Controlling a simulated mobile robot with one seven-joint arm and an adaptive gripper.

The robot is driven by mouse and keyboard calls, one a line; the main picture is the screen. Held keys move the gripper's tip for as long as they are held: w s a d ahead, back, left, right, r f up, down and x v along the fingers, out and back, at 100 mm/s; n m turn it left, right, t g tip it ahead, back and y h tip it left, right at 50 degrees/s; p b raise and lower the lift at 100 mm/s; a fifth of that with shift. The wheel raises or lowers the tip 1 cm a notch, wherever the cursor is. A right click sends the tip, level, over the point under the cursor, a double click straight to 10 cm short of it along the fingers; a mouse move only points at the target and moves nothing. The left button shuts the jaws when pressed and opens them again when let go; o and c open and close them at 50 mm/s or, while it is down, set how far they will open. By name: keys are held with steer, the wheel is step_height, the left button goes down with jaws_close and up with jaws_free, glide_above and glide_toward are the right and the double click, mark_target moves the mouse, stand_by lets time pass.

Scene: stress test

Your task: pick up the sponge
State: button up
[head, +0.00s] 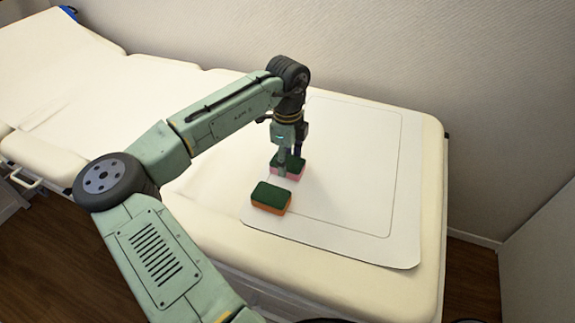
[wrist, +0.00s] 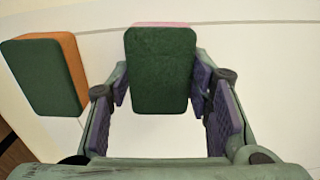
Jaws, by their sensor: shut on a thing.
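A sponge with a dark green top and a pink lower layer (head: 294,167) is between the fingers of my gripper (head: 289,156). In the wrist view the green face of this sponge (wrist: 160,70) fills the space between the two purple-padded fingers (wrist: 161,86), which are shut on its sides. I cannot tell whether it is resting on the sheet or slightly raised. A second sponge, green over orange (head: 271,198), lies nearer the front on the white sheet. It shows at the left in the wrist view (wrist: 42,76), apart from my gripper.
A white sheet with a thin outline (head: 345,205) covers the end of a cream padded bed (head: 432,190). The sheet is clear right of the sponges. A plain wall (head: 400,50) runs behind the bed.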

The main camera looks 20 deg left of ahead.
mark_target(287, 162)
step_height(287, 162, up, 10)
steer(key=b, duration=0.1)
steer(key=shift+o, duration=0.8)
steer(key=c, duration=0.5)
